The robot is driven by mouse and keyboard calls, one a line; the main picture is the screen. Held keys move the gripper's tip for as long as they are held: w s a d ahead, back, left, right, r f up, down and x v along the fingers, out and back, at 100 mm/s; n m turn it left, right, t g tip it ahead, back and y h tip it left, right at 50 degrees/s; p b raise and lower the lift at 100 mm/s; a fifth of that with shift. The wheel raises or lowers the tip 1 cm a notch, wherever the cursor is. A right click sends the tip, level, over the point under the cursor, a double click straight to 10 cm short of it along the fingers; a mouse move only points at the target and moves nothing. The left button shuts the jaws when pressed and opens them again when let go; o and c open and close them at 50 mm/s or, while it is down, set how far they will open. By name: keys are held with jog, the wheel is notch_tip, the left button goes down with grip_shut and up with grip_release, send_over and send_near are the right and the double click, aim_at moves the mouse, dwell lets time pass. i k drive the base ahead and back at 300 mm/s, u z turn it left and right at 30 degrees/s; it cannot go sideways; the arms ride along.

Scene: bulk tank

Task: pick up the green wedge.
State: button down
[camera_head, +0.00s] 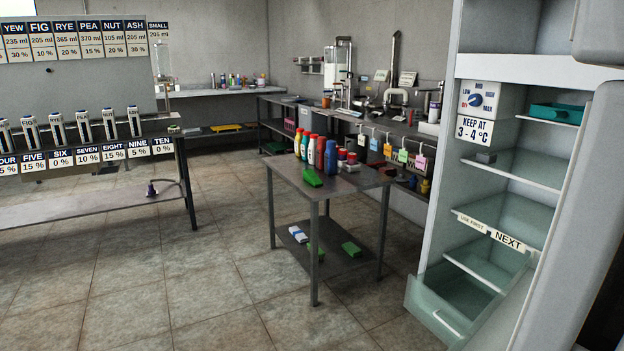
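A green wedge-like piece (312,177) lies on top of the dark metal table (335,192) in the middle of the room, near its left side and in front of a row of bottles. Two more green block-like pieces, one at the right (351,249) and one partly hidden by the table leg (316,252), lie on the table's lower shelf. They are too small to make out their exact shapes. My gripper is not in view.
Several coloured bottles (320,153) stand on the table. An open white fridge (440,150) with glass shelves and a drawer (450,300) stands at the right. A rack with labelled dispensers (82,125) is at the left. The tiled floor (215,270) before the table is clear.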

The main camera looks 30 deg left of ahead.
aim_at(310, 176)
jog(key=z, duration=2.45)
jog(key=k, duration=1.35)
jog(key=u, duration=4.05)
jog(key=i, duration=1.65)
jog(key=u, duration=0.05)
